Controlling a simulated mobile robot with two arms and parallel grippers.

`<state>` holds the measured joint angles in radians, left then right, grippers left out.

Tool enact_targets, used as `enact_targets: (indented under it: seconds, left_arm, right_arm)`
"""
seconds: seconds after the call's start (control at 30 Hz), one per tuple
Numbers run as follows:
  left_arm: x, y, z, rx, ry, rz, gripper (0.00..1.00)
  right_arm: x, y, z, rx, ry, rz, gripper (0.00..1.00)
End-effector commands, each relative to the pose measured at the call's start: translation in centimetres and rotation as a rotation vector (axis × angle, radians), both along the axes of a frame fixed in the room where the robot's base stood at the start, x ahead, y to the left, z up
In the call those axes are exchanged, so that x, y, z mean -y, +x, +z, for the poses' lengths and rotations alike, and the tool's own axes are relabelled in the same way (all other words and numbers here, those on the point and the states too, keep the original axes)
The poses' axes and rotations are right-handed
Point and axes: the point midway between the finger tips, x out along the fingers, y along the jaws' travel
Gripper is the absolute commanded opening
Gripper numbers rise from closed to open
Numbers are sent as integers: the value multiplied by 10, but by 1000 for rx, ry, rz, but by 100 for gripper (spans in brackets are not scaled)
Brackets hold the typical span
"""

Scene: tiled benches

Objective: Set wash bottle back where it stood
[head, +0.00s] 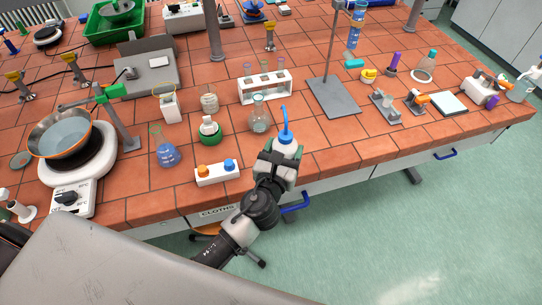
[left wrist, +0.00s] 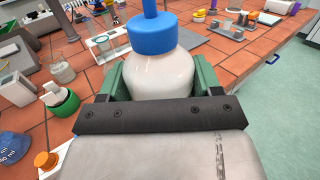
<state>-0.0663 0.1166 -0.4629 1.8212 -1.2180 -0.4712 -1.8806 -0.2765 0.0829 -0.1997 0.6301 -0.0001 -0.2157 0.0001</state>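The wash bottle (head: 286,146) is white with a blue cap and a blue spout that points up. It is near the front edge of the tiled bench, in the middle of the head view. My left gripper (head: 280,159) has its green fingers on either side of the bottle's body. In the left wrist view the bottle (left wrist: 160,75) stands upright between the fingers (left wrist: 158,84), which look closed against its sides. Its lower part is hidden behind the gripper, so I cannot tell whether its base touches the bench. My right gripper is not in view.
Left of the bottle are a white block with orange and blue knobs (head: 217,173), a blue-liquid flask (head: 168,155) and a green-ringed holder (head: 210,135). A clear flask (head: 259,115) and a test-tube rack (head: 265,87) stand behind. Bare tiles (head: 345,145) lie to the right.

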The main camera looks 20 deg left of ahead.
Motion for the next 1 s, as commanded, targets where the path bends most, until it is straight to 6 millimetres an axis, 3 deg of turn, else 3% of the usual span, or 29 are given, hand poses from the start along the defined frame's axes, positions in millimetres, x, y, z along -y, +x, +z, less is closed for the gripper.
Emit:
enact_targets:
  seconds: [0.1, 0.23, 0.6, 0.77, 0.83, 1.0]
  left_arm:
    - [-1, 1, 0, 2, 0, 0, 60]
    - [-5, 8, -5, 3, 3, 1, 60]
    - [-47, 72, -54, 3, 3, 3, 60]
    - [-64, 99, -74, 3, 2, 2, 60]
    - [-64, 99, -88, 0, 2, 0, 60]
    - [-64, 99, -104, 1, 0, 1, 60]
  right_arm:
    - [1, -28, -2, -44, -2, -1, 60]
    - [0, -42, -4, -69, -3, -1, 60]
    - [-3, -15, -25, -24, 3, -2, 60]
    - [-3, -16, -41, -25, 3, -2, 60]
    - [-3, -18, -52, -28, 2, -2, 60]
    - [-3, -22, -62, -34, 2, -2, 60]
